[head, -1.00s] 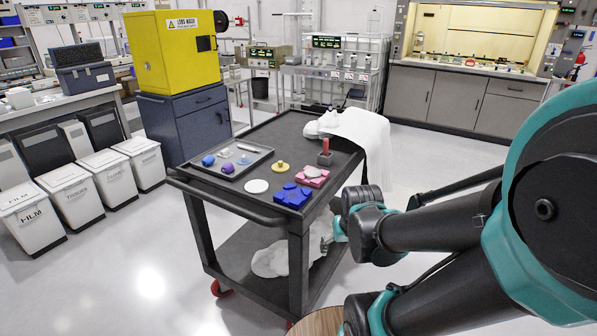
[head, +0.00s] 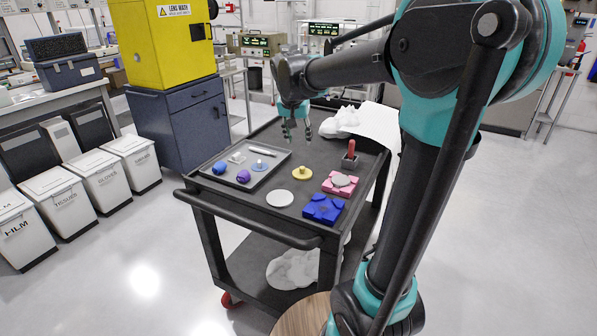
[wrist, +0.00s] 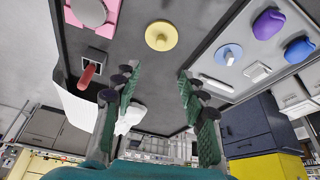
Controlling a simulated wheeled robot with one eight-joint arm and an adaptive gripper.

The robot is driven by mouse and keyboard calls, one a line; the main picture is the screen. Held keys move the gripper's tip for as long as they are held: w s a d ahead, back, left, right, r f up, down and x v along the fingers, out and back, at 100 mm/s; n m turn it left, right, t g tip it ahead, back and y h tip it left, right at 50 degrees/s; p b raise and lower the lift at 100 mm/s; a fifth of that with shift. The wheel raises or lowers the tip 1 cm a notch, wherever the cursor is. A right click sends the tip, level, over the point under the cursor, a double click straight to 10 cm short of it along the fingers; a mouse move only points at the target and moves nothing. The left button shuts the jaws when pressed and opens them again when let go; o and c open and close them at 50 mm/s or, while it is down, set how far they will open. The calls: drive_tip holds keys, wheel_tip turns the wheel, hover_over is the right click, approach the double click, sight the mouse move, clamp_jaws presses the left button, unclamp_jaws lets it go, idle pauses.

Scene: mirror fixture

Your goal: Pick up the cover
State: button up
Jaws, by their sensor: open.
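Several small parts lie on the black cart top (head: 238,218); I cannot tell for sure which is the cover. A yellow disc with a raised knob (head: 302,173) lies near the middle and also shows in the wrist view (wrist: 160,36). A flat white disc (head: 280,198) lies nearer the front edge. A grey round piece (head: 342,180) sits on a pink block (head: 341,190), and a blue block (head: 323,210) is beside it. My gripper (head: 297,134) is open and empty, above the cart's far part, beyond the yellow disc. Its spread fingers (wrist: 158,105) show in the wrist view.
A grey tray (head: 268,183) at left holds a blue piece (head: 220,168), a purple piece (head: 243,176) and small parts. A red-handled tool (head: 350,152) stands upright at right. White cloth (head: 372,122) drapes over the back right corner. A yellow cabinet (head: 160,50) stands behind.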

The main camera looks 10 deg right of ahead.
hover_over(302, 168)
drive_tip(key=s, duration=0.2)
drive_tip(key=f, duration=0.8)
drive_tip(key=shift+w+a+f, duration=0.15)
drive_tip(key=shift+a+f, duration=0.2)
drive_tip(key=shift+a, duration=0.05)
drive_tip(key=shift+s+x, duration=0.1)
drive_tip(key=shift+x, duration=1.4)
drive_tip(key=shift+s+x, duration=0.15)
drive_tip(key=shift+x, duration=1.4)
drive_tip(key=shift+a+f, duration=0.1)
drive_tip(key=shift+c, duration=0.5)
drive_tip(key=c, duration=0.8)
